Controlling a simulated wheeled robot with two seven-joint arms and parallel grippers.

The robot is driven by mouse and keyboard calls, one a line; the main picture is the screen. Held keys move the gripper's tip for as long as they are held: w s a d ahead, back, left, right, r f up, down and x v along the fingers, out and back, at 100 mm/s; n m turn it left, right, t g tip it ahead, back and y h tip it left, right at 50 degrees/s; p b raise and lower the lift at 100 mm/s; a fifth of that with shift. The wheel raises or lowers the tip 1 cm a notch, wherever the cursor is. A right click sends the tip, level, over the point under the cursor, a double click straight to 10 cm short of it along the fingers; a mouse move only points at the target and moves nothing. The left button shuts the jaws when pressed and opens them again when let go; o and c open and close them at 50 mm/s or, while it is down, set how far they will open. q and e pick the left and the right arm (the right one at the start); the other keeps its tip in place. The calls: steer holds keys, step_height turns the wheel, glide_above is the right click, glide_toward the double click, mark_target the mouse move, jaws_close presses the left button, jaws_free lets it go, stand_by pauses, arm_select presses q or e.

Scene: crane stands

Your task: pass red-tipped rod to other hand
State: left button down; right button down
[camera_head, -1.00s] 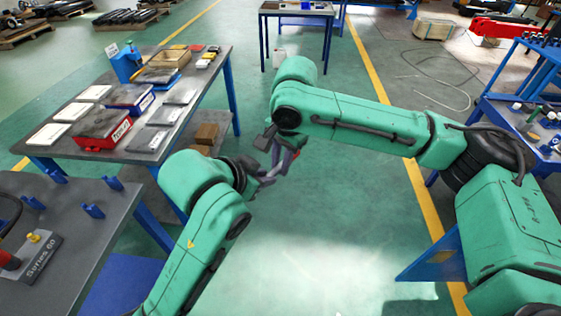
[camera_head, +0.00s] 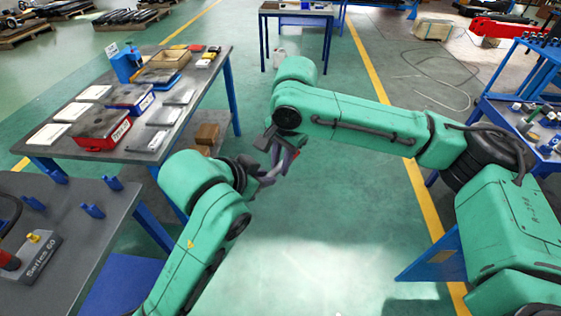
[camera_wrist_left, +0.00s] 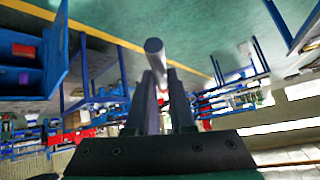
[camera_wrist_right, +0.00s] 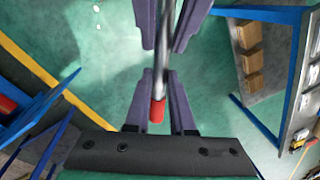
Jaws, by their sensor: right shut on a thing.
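My right gripper (camera_wrist_right: 163,90) is shut on the rod (camera_wrist_right: 168,55), a slim grey bar with a red tip (camera_wrist_right: 157,110). The red tip lies at the wrist end of my right fingers. My left gripper (camera_wrist_right: 169,25) faces it, its two fingers on either side of the rod, with gaps showing, so it looks open. In the left wrist view the rod's grey end (camera_wrist_left: 153,45) stands out between my left fingers (camera_wrist_left: 163,85). In the head view both grippers (camera_head: 278,165) meet above the floor, and the rod is mostly hidden.
A grey table (camera_head: 190,105) with trays and boxes stands at the left. Another table (camera_head: 75,230) is at the near left, with blue posts and a Series 60 block (camera_head: 38,255). A blue bench (camera_head: 520,130) is at the right. Green floor (camera_head: 350,240) is clear in the middle.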

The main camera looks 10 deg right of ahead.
arm_select(q)
steer(key=c, duration=0.8)
jaws_free()
steer(key=shift+s+d, duration=0.15)
steer(key=shift+d, duration=0.05)
steer(key=shift+o, duration=0.6)
steer(key=shift+a+r, duration=0.1)
steer(key=shift+a, duration=0.05)
